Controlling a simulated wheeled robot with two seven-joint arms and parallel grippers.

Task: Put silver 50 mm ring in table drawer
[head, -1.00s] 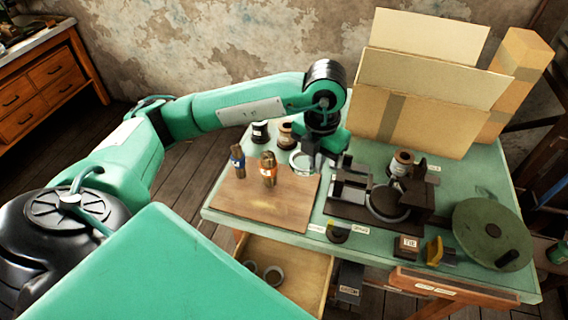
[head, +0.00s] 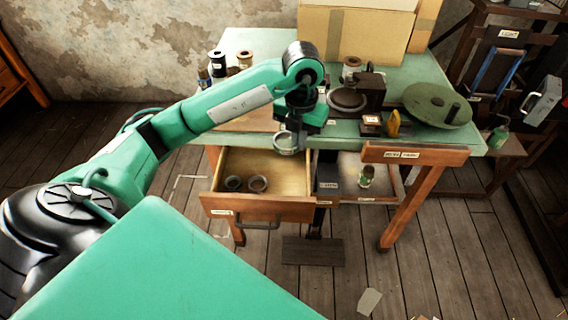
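My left gripper (head: 289,132) points down over the back right part of the open table drawer (head: 262,209). It appears shut on a silver ring (head: 285,147), which hangs at its fingertips above the drawer floor. The fingertips are small and partly hidden by the wrist. The wooden drawer is pulled out from under the green table (head: 345,132). My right gripper is not in view.
On the table stand spools (head: 217,63), a dark press (head: 368,90), a yellow object (head: 393,123) and a round green disc (head: 437,104). A small green-labelled jar (head: 366,176) stands in the bay right of the drawer.

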